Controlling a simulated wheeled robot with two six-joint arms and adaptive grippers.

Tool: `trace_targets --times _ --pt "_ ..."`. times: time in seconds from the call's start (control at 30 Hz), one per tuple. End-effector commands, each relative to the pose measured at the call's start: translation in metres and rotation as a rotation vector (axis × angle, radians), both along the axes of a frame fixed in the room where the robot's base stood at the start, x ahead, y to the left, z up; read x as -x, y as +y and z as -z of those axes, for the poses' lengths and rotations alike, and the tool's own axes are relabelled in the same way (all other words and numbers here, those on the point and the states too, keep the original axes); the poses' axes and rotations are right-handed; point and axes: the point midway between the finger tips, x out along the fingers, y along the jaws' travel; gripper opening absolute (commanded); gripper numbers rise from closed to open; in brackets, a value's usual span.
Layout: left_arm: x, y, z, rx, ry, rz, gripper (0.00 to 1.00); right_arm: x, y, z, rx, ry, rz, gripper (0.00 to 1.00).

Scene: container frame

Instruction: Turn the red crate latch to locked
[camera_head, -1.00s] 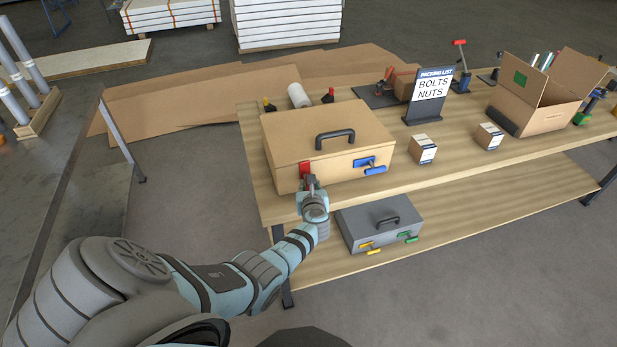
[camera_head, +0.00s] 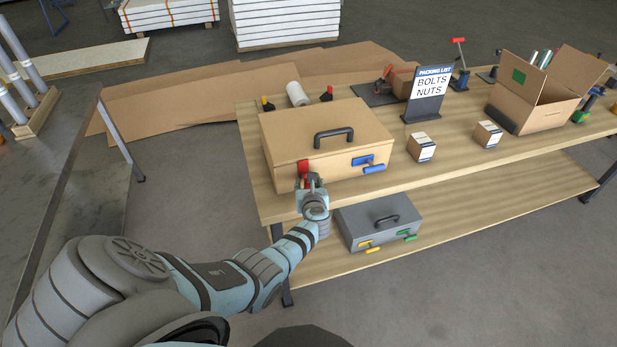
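A tan crate (camera_head: 290,136) with a black top handle stands on the wooden table near its left end. The red latch (camera_head: 303,167) is on the left of the crate's front face, and its lower part is hidden by my gripper. The blue latch (camera_head: 368,164) is on the right of the same face. My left gripper (camera_head: 309,182) is at the lower part of the red latch, with its fingers pointing at the crate. Its fingers are too small and overlapped to tell whether they are closed on the latch. My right gripper is not in view.
A grey case (camera_head: 378,222) with yellow and green latches sits on the lower shelf. Two small boxes (camera_head: 421,148), a packing list sign (camera_head: 430,92) and an open carton (camera_head: 541,95) stand to the right on the table (camera_head: 460,165). Clamps and a white roll (camera_head: 298,94) are behind the crate.

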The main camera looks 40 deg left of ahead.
Motion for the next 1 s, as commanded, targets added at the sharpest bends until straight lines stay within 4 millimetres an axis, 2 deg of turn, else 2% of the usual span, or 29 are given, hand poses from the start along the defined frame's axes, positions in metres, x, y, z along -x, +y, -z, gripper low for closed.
trace_targets --times 0.23,0.5,0.6,1.0 --pt "0.015 -0.016 -0.008 0.001 -0.005 0.002 0.38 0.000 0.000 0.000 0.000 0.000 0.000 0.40" --pt "0.062 -0.062 -0.035 0.005 0.000 0.001 0.38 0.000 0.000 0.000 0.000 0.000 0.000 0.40" --pt "0.073 -0.073 -0.041 0.001 0.002 0.002 0.38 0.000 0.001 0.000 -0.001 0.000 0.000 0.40" --pt "0.078 -0.078 -0.046 0.000 0.002 0.002 0.38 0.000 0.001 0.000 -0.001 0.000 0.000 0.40"
